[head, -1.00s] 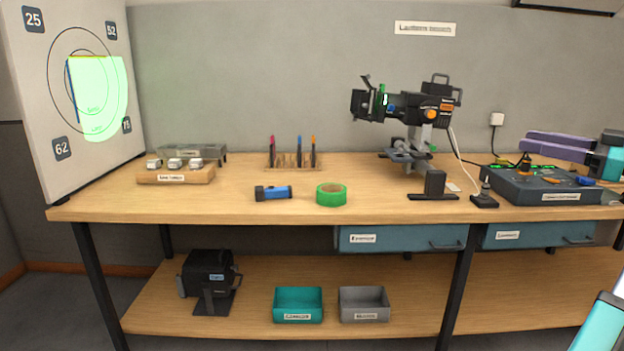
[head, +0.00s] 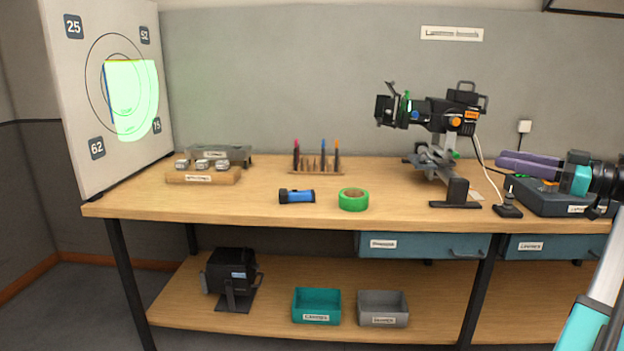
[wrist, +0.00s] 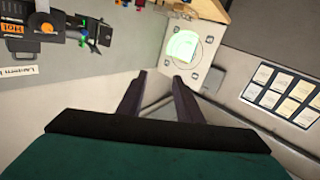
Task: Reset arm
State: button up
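My gripper (head: 512,163) has purple fingers on a teal body and is at the right of the head view. It points left, in front of or above the dark control console (head: 560,204) and covers much of its top. In the wrist view the two fingers (wrist: 159,75) are apart with nothing between them, so the gripper is open and empty. My arm reaches in from the right edge of the head view. The console's faders are mostly hidden behind the gripper and arm.
The workbench (head: 400,212) carries a lamp on a stand (head: 440,115), green tape (head: 353,200), a blue flashlight (head: 297,196) and a wooden block (head: 203,177). A target board (head: 110,90) stands at the left. The bench's front middle is mostly clear.

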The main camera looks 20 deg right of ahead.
jog(key=w+a+f+g+y+p, duration=0.4)
jog(key=w+a+f+g+p, duration=0.1)
jog(key=w+a+f, duration=1.4)
jog(key=a+f+m+g+p, duration=0.1)
jog(key=a+f+g+p, duration=0.4)
jog(key=a+f, duration=1.8)
jog(key=s+a+f+m+g+h+p, duration=0.15)
jog(key=s+a+f+g, duration=0.35)
jog(key=s+a+f, duration=0.5)
jog(key=s+a+f+g+h+p, duration=0.2)
jog(key=s+a+f+g+h, duration=0.3)
jog(key=s+f, duration=0.75)
jog(key=s+f+g+h+p, duration=0.1)
jog(key=s+f, duration=0.3)
jog(key=s, duration=0.3)
jog(key=s+f+g+h, duration=0.1)
jog(key=s+f, duration=0.3)
jog(key=s, duration=0.3)
jog(key=s+d+f+m+h, duration=0.1)
jog(key=d+m+h, duration=0.3)
jog(key=d, duration=0.5)
jog(key=shift+s+d+f+m+t, duration=0.35)
jog(key=shift+d+f+t, duration=0.05)
jog(key=shift+f, duration=0.15)
